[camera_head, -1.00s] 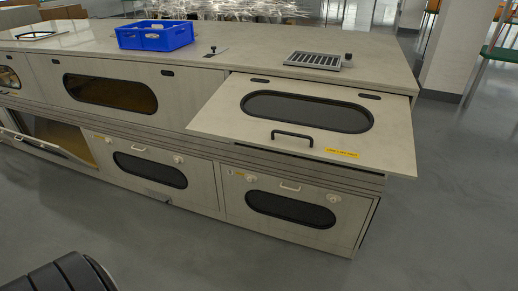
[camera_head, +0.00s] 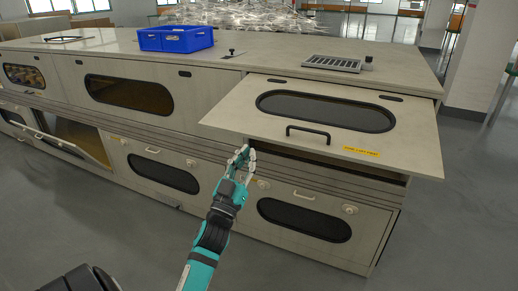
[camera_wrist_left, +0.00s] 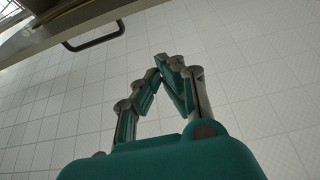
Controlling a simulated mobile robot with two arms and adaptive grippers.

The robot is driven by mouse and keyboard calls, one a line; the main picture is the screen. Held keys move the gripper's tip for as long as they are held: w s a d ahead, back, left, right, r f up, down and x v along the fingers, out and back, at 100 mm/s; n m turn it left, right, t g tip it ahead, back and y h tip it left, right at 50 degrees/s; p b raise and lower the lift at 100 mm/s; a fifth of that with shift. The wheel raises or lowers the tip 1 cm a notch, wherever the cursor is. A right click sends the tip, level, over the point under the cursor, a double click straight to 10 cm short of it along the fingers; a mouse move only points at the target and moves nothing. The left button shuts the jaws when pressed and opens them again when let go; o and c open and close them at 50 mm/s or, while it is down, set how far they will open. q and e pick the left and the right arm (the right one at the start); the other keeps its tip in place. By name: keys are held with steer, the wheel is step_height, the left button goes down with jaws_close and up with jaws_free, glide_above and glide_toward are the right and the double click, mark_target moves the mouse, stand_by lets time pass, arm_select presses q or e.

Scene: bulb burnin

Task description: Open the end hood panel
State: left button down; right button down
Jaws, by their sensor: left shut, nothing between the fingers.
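The end hood panel (camera_head: 408,140) is the pale panel at the right end of the machine's upper row, with an oval dark window, a black bar handle and a yellow label. It stands tilted outward, its lower edge well away from the machine's front. Its black handle (camera_head: 308,132) also shows at the upper left of the left wrist view (camera_wrist_left: 95,44). My left gripper (camera_head: 243,152) is shut and empty, just left of and slightly below the handle, apart from it. Its fingertips meet in the wrist view (camera_wrist_left: 160,65). My right gripper is not in view.
A blue crate (camera_head: 176,40) and a metal grille (camera_head: 332,63) sit on the machine top. Lower panels with oval windows line the front; one lower-left panel (camera_head: 72,149) hangs tilted open. Grey floor (camera_head: 455,240) is free at the right.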

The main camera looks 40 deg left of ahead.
arm_select(q)
step_height(320, 180, up, 5)
steer(key=p, duration=0.3)
glide_above(262, 138)
steer(key=s+d, duration=0.2)
steer(key=s, duration=0.1)
steer(key=f, duration=0.3)
steer(key=shift+w+f+b, duration=0.2)
steer(key=shift+w+b, duration=0.1)
steer(key=shift+w, duration=0.05)
steer(key=shift+f, duration=0.4)
